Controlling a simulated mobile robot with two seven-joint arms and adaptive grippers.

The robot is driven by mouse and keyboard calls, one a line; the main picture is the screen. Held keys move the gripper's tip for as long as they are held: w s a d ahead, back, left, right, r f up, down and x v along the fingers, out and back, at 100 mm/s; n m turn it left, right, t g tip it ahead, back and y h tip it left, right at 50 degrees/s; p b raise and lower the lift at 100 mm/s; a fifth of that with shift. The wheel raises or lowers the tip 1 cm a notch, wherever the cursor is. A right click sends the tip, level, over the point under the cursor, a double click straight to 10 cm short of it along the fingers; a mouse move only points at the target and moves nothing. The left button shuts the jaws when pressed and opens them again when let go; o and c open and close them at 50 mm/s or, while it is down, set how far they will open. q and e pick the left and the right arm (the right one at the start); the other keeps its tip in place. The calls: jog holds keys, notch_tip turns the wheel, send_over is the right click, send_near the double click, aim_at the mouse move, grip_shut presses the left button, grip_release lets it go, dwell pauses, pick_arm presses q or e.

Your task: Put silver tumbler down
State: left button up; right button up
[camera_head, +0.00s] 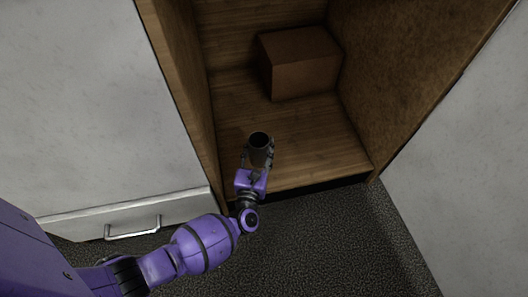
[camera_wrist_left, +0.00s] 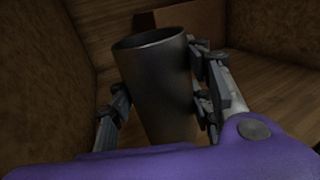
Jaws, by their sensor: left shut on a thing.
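The silver tumbler (camera_head: 260,147) is a dark metallic cup with its open mouth up. My left gripper (camera_head: 258,158) is shut around it, at the front of a wooden cabinet compartment. In the left wrist view the tumbler (camera_wrist_left: 160,88) stands between the two fingers of my left gripper (camera_wrist_left: 165,105), tilted slightly in the picture. The tumbler's lower end is hidden by the gripper, so I cannot tell whether it touches the wooden floor (camera_head: 310,150). My right gripper is not in view.
A brown box (camera_head: 300,65) sits at the back of the compartment. Wooden side walls (camera_head: 400,70) bound it left and right. The compartment floor in front of the box and right of the tumbler is bare. A white cabinet front with a handle (camera_head: 133,232) is at left.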

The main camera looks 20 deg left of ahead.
aim_at(258, 166)
pick_arm(q)
jog(key=shift+f+b, duration=0.3)
jog(key=shift+f, duration=0.5)
jog(key=shift+f+b, duration=1.3)
jog(key=shift+f, duration=1)
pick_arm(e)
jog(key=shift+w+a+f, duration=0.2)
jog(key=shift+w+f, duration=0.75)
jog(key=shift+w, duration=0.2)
pick_arm(q)
jog(key=shift+f, duration=0.1)
jog(key=o, duration=1.3)
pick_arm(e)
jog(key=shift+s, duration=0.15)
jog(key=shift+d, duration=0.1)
pick_arm(q)
jog(key=s+p, duration=0.1)
jog(key=s, duration=0.3)
jog(key=s+d+p, duration=0.1)
jog(key=s, duration=0.3)
jog(key=s+d+p, duration=0.1)
jog(key=s, duration=0.2)
jog(key=shift+s+d, duration=0.2)
jog(key=shift+s, duration=0.2)
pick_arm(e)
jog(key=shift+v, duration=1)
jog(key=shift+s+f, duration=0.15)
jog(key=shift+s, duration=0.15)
